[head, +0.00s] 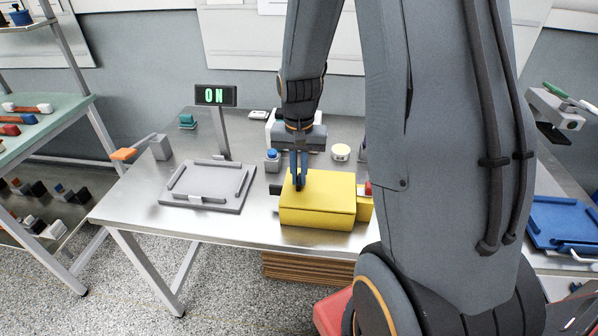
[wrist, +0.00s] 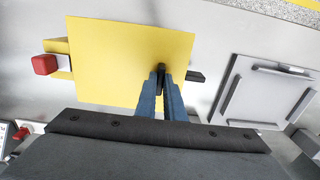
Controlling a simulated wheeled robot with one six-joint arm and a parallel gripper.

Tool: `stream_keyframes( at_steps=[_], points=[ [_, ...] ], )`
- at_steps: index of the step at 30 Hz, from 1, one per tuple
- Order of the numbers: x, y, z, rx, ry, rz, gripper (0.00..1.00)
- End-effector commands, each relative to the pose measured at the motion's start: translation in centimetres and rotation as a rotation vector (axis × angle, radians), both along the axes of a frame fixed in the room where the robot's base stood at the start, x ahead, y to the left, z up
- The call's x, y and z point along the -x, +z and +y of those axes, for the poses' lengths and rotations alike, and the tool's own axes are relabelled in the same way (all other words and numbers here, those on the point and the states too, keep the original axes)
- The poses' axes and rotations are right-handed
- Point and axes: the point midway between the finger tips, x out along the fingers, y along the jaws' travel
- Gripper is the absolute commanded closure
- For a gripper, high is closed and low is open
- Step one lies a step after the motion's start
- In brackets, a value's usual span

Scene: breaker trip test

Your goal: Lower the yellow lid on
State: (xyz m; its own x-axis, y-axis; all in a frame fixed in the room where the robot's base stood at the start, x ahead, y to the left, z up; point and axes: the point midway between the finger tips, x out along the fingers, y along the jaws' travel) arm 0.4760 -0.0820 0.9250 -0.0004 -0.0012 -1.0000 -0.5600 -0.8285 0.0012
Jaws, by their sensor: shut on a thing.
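The yellow lid (head: 325,187) lies over a yellow box (head: 315,214) at the front of the metal table. In the wrist view the lid (wrist: 125,55) is a broad flat plate seen from above. My gripper (head: 299,186) points down at the lid's left part, and its blue fingers (wrist: 161,88) are shut on a small dark handle (wrist: 160,68) on the lid. I cannot tell whether a gap is left between lid and box. The inside of the box is hidden.
A red button (wrist: 44,64) sits beside the box. A grey fixture tray (head: 208,187) lies to the left, with an orange-handled lever (head: 124,154) beyond it. A sign (head: 216,95) reads ON. A blue-capped bottle (head: 272,160) and a round tub (head: 341,152) stand behind.

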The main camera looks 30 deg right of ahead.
Motion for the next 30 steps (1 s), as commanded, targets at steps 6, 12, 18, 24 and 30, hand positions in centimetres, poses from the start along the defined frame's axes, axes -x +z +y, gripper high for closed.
stream_keyframes(
  at_steps=[6,12,18,24,30],
  points=[
    [0.0,-0.1,0.0,0.0,0.0,0.0,1.0],
    [0.0,-0.1,0.0,0.0,0.0,0.0,0.71],
    [0.0,-0.1,0.0,0.0,0.0,0.0,0.69],
    [0.0,0.4,0.0,0.001,0.0,-0.001,0.69],
    [-0.1,3.0,0.0,0.001,0.0,-0.004,0.69]
  ],
)
